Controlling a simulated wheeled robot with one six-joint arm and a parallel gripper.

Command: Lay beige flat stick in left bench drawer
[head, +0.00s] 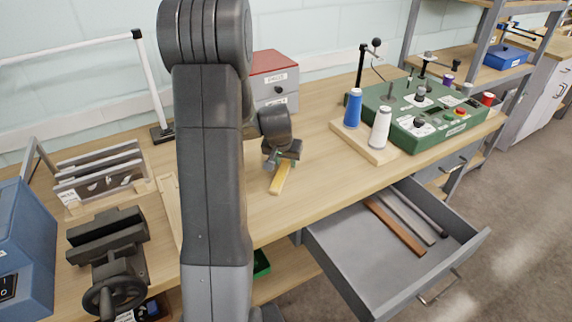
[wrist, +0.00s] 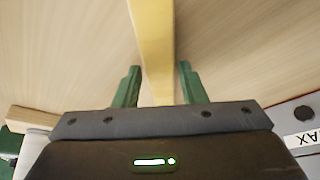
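The beige flat stick (head: 281,180) lies on the wooden bench below my gripper (head: 281,160). In the wrist view the stick (wrist: 152,40) runs between the two green fingers of my gripper (wrist: 159,72). The fingers are open, with a visible gap on each side of the stick. The near end of the stick is hidden behind the gripper body. A grey bench drawer (head: 345,265) stands pulled open at the bench front, right of my gripper. It holds a brown flat stick (head: 395,228), a grey flat stick (head: 407,216) and a dark rod (head: 420,208).
A red-topped box (head: 275,75) stands at the back. A vise (head: 108,250) is at the left.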

